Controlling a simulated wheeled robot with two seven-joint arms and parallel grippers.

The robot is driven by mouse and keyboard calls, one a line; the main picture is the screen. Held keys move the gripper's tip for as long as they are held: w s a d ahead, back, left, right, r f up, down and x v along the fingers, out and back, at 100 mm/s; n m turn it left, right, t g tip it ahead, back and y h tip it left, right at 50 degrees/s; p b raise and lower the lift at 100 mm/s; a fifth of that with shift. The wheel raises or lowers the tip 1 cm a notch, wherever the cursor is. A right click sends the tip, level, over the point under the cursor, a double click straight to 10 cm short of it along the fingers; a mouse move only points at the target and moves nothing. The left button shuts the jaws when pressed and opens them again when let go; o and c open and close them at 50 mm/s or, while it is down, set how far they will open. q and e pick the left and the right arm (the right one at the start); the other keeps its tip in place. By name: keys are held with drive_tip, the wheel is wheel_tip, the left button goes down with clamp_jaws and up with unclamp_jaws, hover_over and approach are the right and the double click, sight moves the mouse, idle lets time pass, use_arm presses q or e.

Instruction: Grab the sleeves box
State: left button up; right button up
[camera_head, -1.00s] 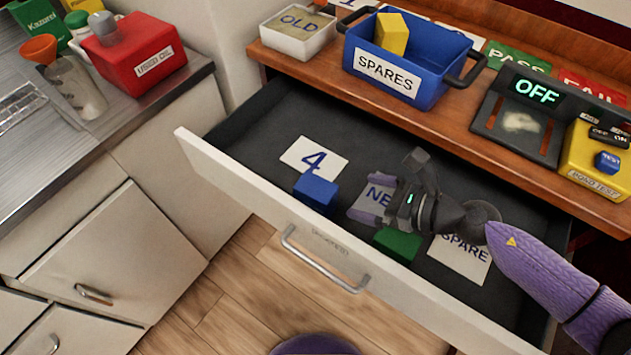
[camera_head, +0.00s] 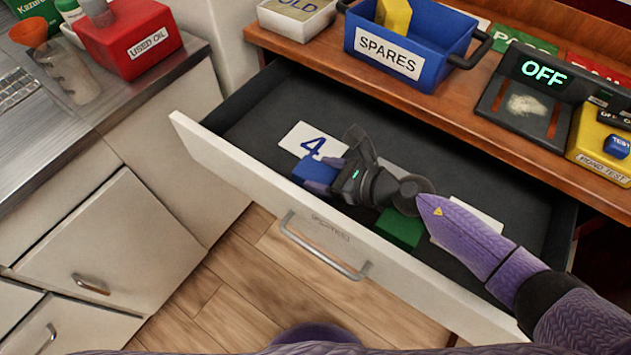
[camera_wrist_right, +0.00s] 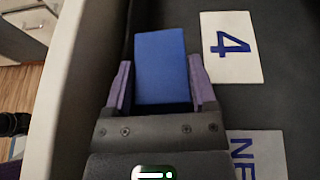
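A plain blue box (camera_head: 315,171) lies in the open drawer, near its front wall, beside the card marked 4 (camera_head: 306,139). A green box (camera_head: 400,228) lies farther right in the drawer, partly behind my right arm. No box shows a readable "sleeves" label. My right gripper (camera_head: 322,176) is at the blue box. In the right wrist view, its purple fingers (camera_wrist_right: 161,85) stand on either side of the blue box (camera_wrist_right: 160,62), open, with thin gaps at the sides. My left gripper is not in view.
The drawer's white front wall (camera_head: 240,184) runs close by the gripper. A blue SPARES bin (camera_head: 432,42) with a yellow block (camera_head: 394,16) stands on the wooden bench above. The NE-lettered card (camera_wrist_right: 254,152) lies beside the gripper. The drawer's back left is clear.

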clamp_jaws()
